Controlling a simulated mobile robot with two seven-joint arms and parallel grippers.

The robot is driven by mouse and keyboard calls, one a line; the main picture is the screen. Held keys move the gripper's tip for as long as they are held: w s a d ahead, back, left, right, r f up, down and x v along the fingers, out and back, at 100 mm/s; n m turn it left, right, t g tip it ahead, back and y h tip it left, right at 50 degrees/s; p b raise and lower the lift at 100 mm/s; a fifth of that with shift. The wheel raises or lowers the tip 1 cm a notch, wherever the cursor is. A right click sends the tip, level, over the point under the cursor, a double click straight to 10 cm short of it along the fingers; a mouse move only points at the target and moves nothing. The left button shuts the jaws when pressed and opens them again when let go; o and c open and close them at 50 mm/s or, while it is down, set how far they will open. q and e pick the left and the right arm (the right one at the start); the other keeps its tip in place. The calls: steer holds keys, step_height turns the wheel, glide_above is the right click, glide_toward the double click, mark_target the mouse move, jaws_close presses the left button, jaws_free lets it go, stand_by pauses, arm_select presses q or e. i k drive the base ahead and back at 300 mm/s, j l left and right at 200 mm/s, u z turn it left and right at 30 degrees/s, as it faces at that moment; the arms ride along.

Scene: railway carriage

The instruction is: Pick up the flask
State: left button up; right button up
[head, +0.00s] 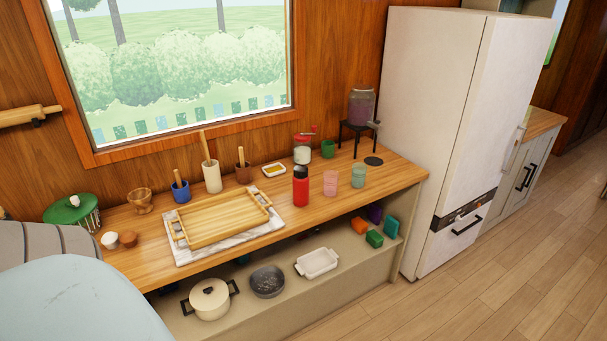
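A red flask (301,188) with a dark cap stands upright on the wooden counter (402,181), near its front edge and right of the wooden tray. A pink cup (330,183) stands close on its right. Nothing covers the flask in this view. Neither of my grippers is in view.
A wooden tray (221,219) lies on a marble slab at the left. A pale green cup (358,175), a red-topped jar (302,150) and a drink dispenser (361,106) stand right of and behind the flask. A fridge (435,120) blocks the right end. Open floor (490,290) lies right.

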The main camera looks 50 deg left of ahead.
mark_target(301, 177)
steer(key=u, duration=1.2)
